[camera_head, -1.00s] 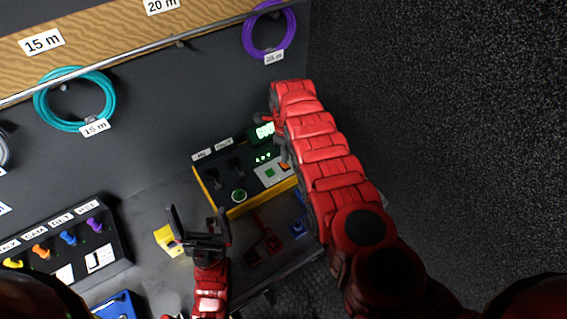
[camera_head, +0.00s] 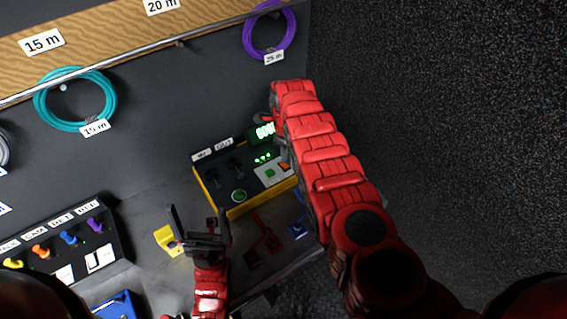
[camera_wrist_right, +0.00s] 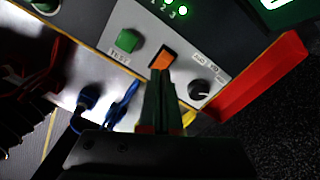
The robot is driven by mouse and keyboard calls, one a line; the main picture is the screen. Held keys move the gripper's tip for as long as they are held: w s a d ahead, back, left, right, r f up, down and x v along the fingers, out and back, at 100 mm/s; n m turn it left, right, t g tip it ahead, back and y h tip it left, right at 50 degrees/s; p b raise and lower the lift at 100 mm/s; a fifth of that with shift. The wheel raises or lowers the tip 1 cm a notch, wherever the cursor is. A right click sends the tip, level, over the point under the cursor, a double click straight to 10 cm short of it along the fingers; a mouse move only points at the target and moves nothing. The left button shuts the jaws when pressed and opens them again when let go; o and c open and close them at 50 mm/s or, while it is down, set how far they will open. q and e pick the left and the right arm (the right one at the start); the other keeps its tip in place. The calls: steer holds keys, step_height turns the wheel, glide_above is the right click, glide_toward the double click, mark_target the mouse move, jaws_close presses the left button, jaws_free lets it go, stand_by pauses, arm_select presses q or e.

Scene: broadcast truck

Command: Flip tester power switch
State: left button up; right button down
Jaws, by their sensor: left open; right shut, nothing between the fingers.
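The tester (camera_head: 222,196) is a dark box with yellow edges on the bench, with a lit green display (camera_head: 264,131) and several green lights. Its pale panel carries an orange switch (camera_wrist_right: 163,57), a green TEST button (camera_wrist_right: 127,41) and a dark knob (camera_wrist_right: 200,90). My right gripper (camera_wrist_right: 158,74) is shut and empty, its fingertips right at the lower edge of the orange switch; I cannot tell whether they touch. In the head view my right arm partly covers the tester's right side. My left gripper (camera_head: 199,225) is open and empty, in front of the tester.
A panel with coloured toggles (camera_head: 68,238) stands at the left. A yellow item (camera_head: 168,240) lies near my left gripper. Blue connectors (camera_wrist_right: 88,97) sit below the tester. Teal (camera_head: 75,98) and purple (camera_head: 269,30) cable coils hang on the wall.

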mark_target(285, 166)
steer(key=shift+f+b, duration=1.25)
steer(key=shift+b, duration=0.05)
stand_by(0.8)
steer(key=shift+s+r, duration=0.1)
steer(key=shift+r, duration=0.05)
steer(key=shift+r+p, duration=0.95)
steer(key=shift+p, duration=0.15)
step_height(285, 166, up, 5)
steer(key=p, duration=0.4)
steer(key=shift+f, duration=0.1)
